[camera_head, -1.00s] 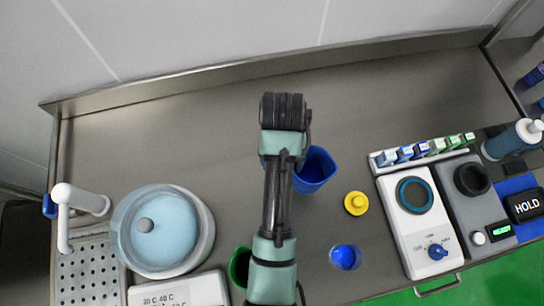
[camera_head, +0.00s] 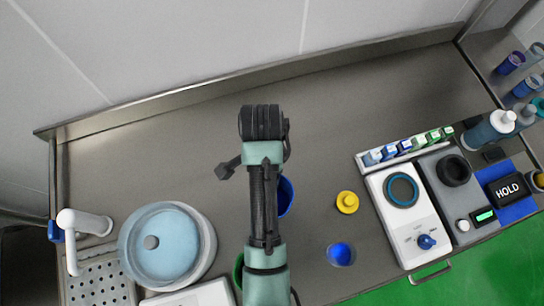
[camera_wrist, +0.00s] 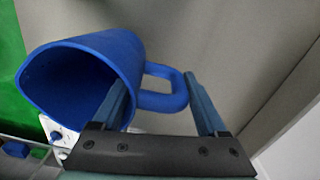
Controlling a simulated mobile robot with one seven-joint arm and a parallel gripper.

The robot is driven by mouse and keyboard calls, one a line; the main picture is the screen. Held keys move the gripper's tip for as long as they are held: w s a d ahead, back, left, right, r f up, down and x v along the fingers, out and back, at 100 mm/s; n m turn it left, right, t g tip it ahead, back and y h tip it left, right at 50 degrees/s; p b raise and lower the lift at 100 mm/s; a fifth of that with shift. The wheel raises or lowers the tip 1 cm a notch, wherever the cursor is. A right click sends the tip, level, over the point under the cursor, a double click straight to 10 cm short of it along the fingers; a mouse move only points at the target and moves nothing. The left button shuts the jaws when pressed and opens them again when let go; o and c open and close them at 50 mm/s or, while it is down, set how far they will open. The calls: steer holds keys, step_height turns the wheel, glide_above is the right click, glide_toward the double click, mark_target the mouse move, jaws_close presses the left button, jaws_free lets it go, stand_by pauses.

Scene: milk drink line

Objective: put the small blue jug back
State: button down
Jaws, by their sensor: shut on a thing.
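The blue jug (camera_wrist: 118,55) fills the left of the wrist view, its open mouth turned toward the lower left and its handle toward my gripper. My gripper (camera_wrist: 158,88) is shut on the jug's handle, with one finger on each side of it. In the head view the blue jug (camera_head: 286,196) shows only in part beside my arm, which hides the rest and the grip. I cannot tell whether the jug's base touches the worktop.
A green vessel (camera_head: 238,271) is half hidden by my arm. A yellow lid (camera_head: 347,202) and a small cup with blue content (camera_head: 341,254) stand to the right, before the white hotplate (camera_head: 404,220). A lidded pot (camera_head: 167,244) stands left. The back worktop is clear.

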step_height(320, 180, down, 10)
steer(key=shift+r+p, duration=0.15)
steer(key=shift+p, duration=0.2)
steer(key=shift+f, duration=0.2)
jaws_free()
steer(key=shift+r, duration=0.1)
